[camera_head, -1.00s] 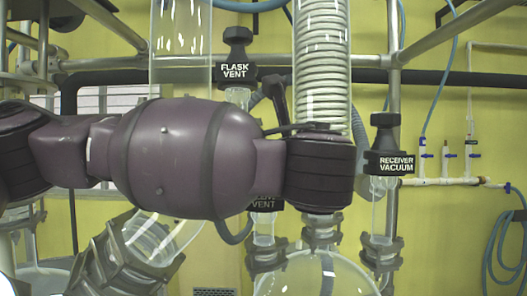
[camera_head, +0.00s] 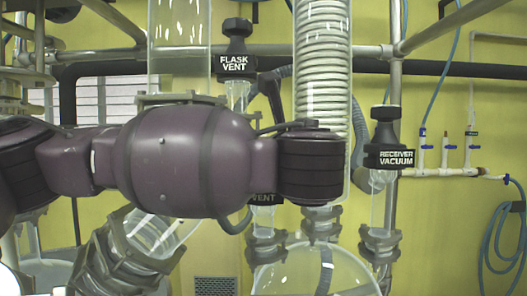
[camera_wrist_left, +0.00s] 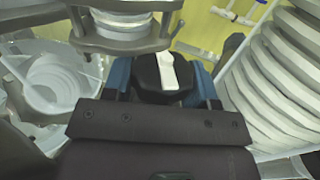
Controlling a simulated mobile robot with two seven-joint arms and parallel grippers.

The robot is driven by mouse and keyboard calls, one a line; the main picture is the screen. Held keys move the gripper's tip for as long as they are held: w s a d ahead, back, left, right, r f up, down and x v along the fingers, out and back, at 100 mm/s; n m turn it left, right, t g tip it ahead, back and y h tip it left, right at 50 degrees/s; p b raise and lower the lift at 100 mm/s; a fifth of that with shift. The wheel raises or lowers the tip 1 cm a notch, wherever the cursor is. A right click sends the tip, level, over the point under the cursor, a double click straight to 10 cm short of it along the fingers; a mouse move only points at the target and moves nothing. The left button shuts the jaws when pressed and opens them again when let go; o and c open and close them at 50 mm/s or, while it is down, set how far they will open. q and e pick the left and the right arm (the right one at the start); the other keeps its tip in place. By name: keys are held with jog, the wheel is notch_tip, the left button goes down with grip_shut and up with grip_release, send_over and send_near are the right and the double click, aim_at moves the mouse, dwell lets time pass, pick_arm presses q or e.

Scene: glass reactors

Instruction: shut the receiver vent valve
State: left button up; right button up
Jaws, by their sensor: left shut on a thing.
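The receiver vent valve shows in the head view only as part of its label, "VENT" (camera_head: 263,199), and the glass neck below. My left arm hides its upper part. In the left wrist view a black knob (camera_wrist_left: 152,78) with a white pointer bar sits between the blue fingers of my left gripper (camera_wrist_left: 162,86). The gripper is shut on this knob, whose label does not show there. The pointer runs nearly up and down in that picture, tilted slightly. The left gripper's fingers are hidden in the head view. My right gripper is not in view.
The flask vent valve (camera_head: 237,63) stands above and behind my arm. The receiver vacuum valve (camera_head: 388,158) stands to the right. A coiled glass condenser (camera_head: 322,65) rises close beside my wrist. A round glass vessel (camera_head: 300,275) sits below.

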pick_arm(q)
jog(key=shift+m+h, duration=0.4)
jog(key=shift+h, duration=0.2)
jog(key=m+h, duration=0.3)
jog(key=h, duration=0.2)
jog(key=shift+a+t, duration=0.1)
jog(key=shift+t, duration=0.3)
jog(key=shift+m+g+h+p, duration=0.65)
jog(key=shift+m+h, duration=1.35)
jog(key=shift+h, duration=0.9)
jog(key=o, duration=0.6)
jog(key=shift+o, duration=0.2)
jog(key=shift+s, duration=0.1)
